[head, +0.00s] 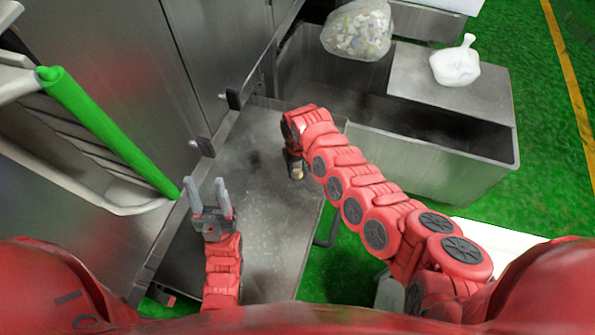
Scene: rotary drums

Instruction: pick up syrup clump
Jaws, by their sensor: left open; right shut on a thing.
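A small tan-brown piece, which looks like the syrup clump (297,172), shows at the tip of my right gripper (295,165). My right gripper points down over the steel tray surface (262,215) and is shut on this piece. The wrist hides most of its fingers. I cannot tell whether the piece still touches the tray. My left gripper (221,184) is open and empty over the left part of the tray, its two grey fingers pointing away from me.
A steel bin (440,150) stands behind right, with a clear bag of bits (357,30) and a white tied bag (455,64) at its top. A green-edged rack (105,130) is at left. Steel panels (130,70) stand behind left. Green floor (345,265) lies right of the tray.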

